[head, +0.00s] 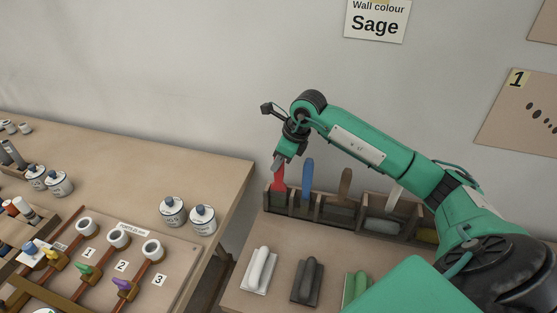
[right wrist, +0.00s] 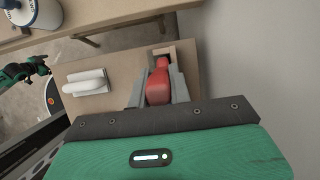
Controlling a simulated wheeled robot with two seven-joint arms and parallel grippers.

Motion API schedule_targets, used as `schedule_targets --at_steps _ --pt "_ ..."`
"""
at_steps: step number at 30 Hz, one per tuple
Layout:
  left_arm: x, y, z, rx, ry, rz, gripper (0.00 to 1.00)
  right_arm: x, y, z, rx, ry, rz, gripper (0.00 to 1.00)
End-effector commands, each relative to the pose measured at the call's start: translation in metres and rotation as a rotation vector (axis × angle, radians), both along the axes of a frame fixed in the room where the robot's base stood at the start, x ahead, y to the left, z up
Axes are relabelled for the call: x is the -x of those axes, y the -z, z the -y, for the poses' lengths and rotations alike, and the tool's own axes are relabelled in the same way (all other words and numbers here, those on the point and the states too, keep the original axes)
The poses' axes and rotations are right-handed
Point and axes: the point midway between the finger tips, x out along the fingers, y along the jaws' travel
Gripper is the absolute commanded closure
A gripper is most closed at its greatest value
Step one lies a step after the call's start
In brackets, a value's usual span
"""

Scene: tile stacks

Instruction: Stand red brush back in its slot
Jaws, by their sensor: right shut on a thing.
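The red brush (head: 278,180) is upright at the left end of the wooden slotted rack (head: 296,211). My right gripper (head: 280,163) is shut on its upper part, from above. In the right wrist view the red brush (right wrist: 158,84) sits between the two grey fingers, in line with the rack's end slot (right wrist: 164,50). Its lower end is at the slot; whether it rests on the bottom is hidden. A small green and dark part at the left of the right wrist view looks like my left arm; its jaws are too small to read.
A blue-handled tool (head: 307,178) and a brown-handled tool (head: 345,184) stand in neighbouring slots. White (head: 261,269), dark grey (head: 308,280) and green (head: 356,287) handled blocks lie in front. Another table (head: 150,170) with jars is at left, across a gap.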

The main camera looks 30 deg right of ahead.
Motion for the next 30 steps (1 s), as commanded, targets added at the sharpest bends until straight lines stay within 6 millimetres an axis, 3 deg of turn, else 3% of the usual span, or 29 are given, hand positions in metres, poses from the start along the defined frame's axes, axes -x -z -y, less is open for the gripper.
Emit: schedule_targets --at_steps 20,21,24,25,30 --pt "0.000 0.011 0.000 0.000 0.000 0.000 0.05 0.000 0.012 0.000 -0.001 0.000 0.001 1.00" --pt "0.000 0.011 0.000 0.000 0.000 0.000 0.05 0.000 0.012 0.000 0.000 0.000 0.001 0.78" --pt "0.000 0.010 0.000 0.000 0.000 0.000 0.05 0.000 0.011 0.000 0.000 0.000 0.000 0.59" --pt "0.000 0.010 0.000 0.000 0.000 0.000 0.05 0.000 0.011 0.000 0.000 0.000 0.000 0.55" --pt "0.000 0.010 0.000 0.000 0.000 0.000 0.05 0.000 0.012 0.000 0.000 0.000 0.000 0.55"
